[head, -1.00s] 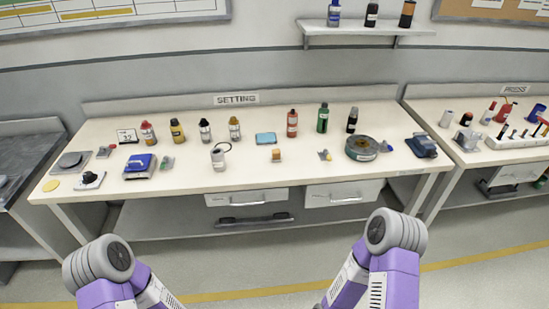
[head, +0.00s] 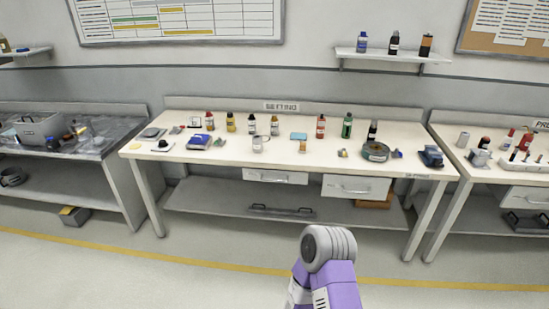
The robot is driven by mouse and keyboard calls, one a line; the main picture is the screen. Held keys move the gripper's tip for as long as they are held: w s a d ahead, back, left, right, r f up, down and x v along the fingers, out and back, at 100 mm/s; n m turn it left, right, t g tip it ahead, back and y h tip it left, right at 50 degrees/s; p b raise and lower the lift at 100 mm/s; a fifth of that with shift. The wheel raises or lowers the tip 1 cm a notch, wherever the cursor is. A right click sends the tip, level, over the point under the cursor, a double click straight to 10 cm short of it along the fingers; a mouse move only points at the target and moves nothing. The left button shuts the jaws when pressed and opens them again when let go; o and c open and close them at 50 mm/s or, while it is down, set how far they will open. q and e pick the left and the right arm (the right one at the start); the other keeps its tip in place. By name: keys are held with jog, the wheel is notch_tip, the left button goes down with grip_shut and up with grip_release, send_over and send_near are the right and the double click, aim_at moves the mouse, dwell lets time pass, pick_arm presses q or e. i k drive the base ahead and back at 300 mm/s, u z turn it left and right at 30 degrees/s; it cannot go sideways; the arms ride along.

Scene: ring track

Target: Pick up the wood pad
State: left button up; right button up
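A small orange-brown block (head: 302,147), which looks like the wood pad, sits near the middle of the cream table (head: 240,158) under the SETTING sign. It lies in front of a light blue flat item (head: 299,136) and to the right of a white cup-like container (head: 260,144). It is too small to make out its details. Neither gripper shows in the head view. Only one purple arm part with a grey joint of mine rises at the bottom, well short of the table.
Several bottles stand along the table's back. A round dark green-rimmed reel (head: 375,152) and a blue device (head: 431,157) are at its right. A grey bench (head: 90,150) stands left, another table (head: 500,172) right. The floor (head: 210,275) in front is clear.

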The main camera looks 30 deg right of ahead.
aim_at(303, 149)
jog(key=z, duration=0.75)
jog(key=i, duration=0.55)
jog(key=z, duration=1.1)
jog(key=i, duration=1.3)
jog(key=u, duration=0.2)
